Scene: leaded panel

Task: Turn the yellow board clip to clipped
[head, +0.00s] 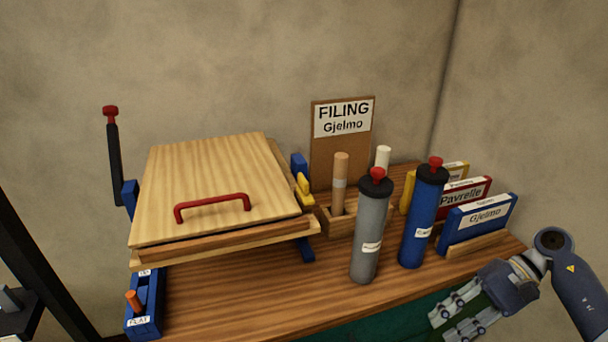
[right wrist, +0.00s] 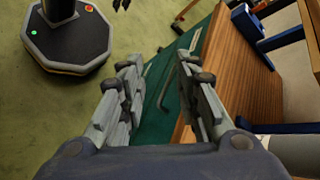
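The yellow board clip (head: 304,188) sits at the right edge of the pale wooden board (head: 210,180), beside a blue upright (head: 299,165). The board is slightly tilted and has a red handle (head: 212,206). Whether the clip bears on the board is too small to tell. My right gripper (head: 441,325) is at the lower right of the head view, by the table's front edge and well away from the clip. In the right wrist view it (right wrist: 160,68) is open and empty.
A grey tube (head: 369,235) and a blue tube (head: 422,220) stand between my right gripper and the clip. Behind them are a wooden holder (head: 341,224) and a filing sign (head: 343,120). Labelled binders (head: 480,220) stand at right. A blue FLAT-marked bracket (head: 146,310) is at front left.

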